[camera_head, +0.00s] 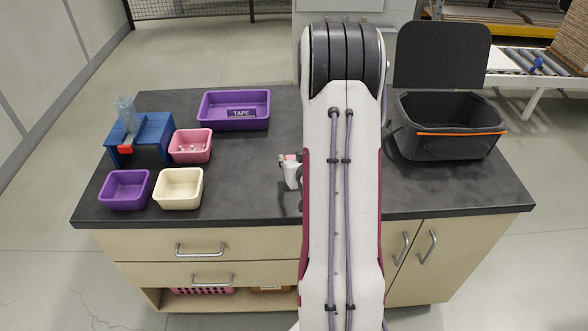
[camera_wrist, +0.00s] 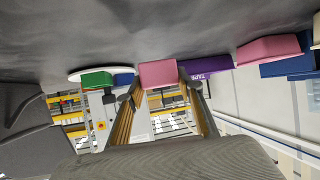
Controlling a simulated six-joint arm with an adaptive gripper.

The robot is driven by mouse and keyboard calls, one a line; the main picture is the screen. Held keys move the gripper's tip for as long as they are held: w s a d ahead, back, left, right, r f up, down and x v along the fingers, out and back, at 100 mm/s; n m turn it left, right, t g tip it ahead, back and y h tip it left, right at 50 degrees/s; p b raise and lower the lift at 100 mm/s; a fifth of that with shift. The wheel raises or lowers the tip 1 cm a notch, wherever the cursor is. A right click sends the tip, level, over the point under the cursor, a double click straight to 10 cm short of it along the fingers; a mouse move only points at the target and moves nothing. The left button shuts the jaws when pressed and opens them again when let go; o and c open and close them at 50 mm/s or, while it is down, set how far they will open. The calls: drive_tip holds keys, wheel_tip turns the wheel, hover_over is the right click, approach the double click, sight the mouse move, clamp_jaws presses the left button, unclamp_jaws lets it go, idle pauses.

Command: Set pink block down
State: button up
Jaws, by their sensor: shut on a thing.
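In the wrist view, which looks upside down, the pink block (camera_wrist: 158,74) is between the fingertips of my gripper (camera_wrist: 160,88). My gripper is shut on it. The block appears against the dark tabletop (camera_wrist: 130,30); I cannot tell whether it touches the surface. In the head view a small pink patch (camera_head: 290,157), likely the block, shows just left of my arm; the arm hides most of my gripper there.
In the wrist view a green block (camera_wrist: 97,80) and a blue block (camera_wrist: 124,79) are by a white round plate (camera_wrist: 80,73). In the head view, a purple TAPE bin (camera_head: 213,122), pink bin (camera_head: 190,158), cream bin (camera_head: 179,202), small purple bin (camera_head: 125,204) and dark crate (camera_head: 440,147) stand around.

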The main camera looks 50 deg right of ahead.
idle(0.4)
drive_tip(key=shift+f, duration=2.1)
drive_tip(key=shift+f, duration=0.1)
drive_tip(key=o, duration=1.1)
drive_tip(key=shift+s+r, duration=0.1)
drive_tip(key=shift+r, duration=0.1)
drive_tip(key=shift+v, duration=3.65)
drive_tip(key=shift+a, duration=0.1)
